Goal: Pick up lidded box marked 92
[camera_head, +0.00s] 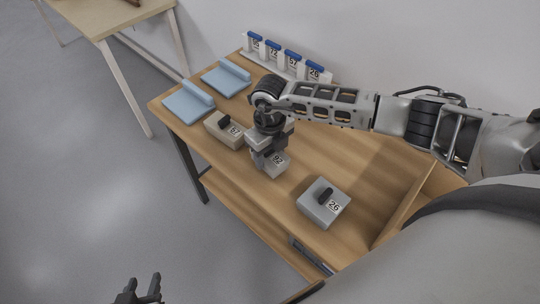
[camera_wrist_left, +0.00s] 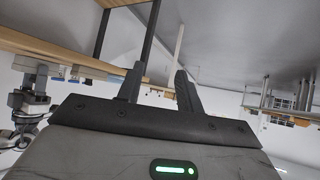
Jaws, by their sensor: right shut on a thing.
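The lidded box marked 92 (camera_head: 276,163) is grey and sits on the wooden table in the head view, partly hidden by my right gripper. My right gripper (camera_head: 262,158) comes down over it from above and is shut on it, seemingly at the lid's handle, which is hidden. Whether the box touches the table is hard to tell. My left gripper (camera_head: 143,290) is low at the bottom left of the head view, off the table, with its fingers apart and empty. Its open fingers also show in the left wrist view (camera_wrist_left: 158,88).
A beige box marked 67 (camera_head: 227,131) stands just left of box 92. A grey box marked 26 (camera_head: 324,203) stands to the right. Two blue trays (camera_head: 190,103) lie at the left end. A rack of numbered blue-topped items (camera_head: 289,62) stands behind. A wooden divider (camera_head: 404,205) is at right.

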